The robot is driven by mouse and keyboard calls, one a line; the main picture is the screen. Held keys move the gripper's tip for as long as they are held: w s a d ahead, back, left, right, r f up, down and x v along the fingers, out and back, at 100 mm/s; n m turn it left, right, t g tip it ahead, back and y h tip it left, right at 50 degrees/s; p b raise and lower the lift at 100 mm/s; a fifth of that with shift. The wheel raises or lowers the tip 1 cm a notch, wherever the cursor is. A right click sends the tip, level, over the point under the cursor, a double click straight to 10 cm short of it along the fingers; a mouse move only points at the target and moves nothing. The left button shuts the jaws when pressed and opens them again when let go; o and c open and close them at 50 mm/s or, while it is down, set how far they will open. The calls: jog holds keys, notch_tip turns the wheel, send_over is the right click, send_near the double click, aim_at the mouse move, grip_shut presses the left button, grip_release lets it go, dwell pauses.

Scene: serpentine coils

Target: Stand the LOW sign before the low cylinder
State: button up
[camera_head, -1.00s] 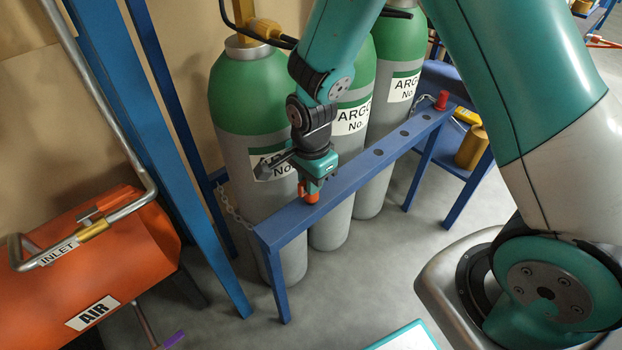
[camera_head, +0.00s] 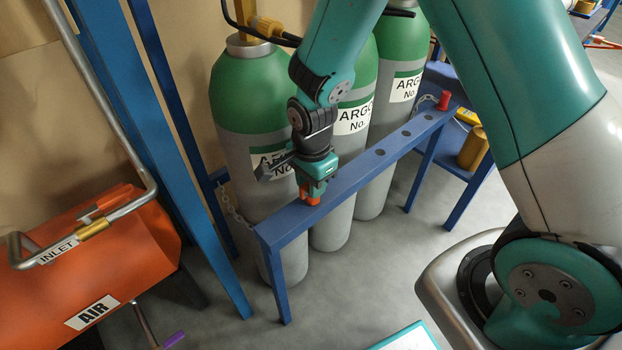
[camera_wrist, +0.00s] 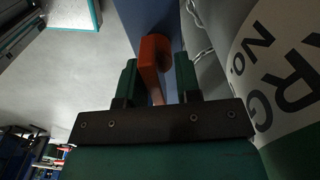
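My gripper (camera_head: 314,186) points down at the near part of a blue rail (camera_head: 350,180) before the gas cylinders. Its green fingers, seen in the wrist view (camera_wrist: 157,80), are shut on an orange-red piece (camera_wrist: 153,58), which also shows in the head view (camera_head: 312,199). This piece appears to be the LOW sign, but no lettering shows. Its lower end is at the rail top; I cannot tell whether it sits in a hole. The nearest green-and-grey cylinder (camera_head: 236,170) stands behind the gripper, its ARGON label partly hidden. Two more cylinders (camera_head: 338,208) (camera_head: 376,195) stand beyond.
The rail has several dark holes (camera_head: 379,152) and a red peg (camera_head: 443,100) at its far end. A chain (camera_head: 236,214) hangs at the near end. An orange AIR tank (camera_head: 60,285) and blue posts (camera_head: 190,180) stand left.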

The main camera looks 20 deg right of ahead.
notch_tip(320, 180, up, 17)
jog(key=p, duration=0.4)
jog(key=s+a+r+n+y, duration=0.2)
jog(key=s+r+n, duration=0.3)
jog(key=s+n, duration=0.55)
jog(key=s+a+r+n+y, duration=0.25)
jog(key=s+r+n, duration=0.35)
jog(key=s+n, duration=0.4)
notch_tip(320, 180, up, 16)
jog(key=w+p, duration=0.1)
jog(key=p, duration=1.5)
jog(key=shift+w+n, duration=0.35)
jog(key=shift+n, duration=0.1)
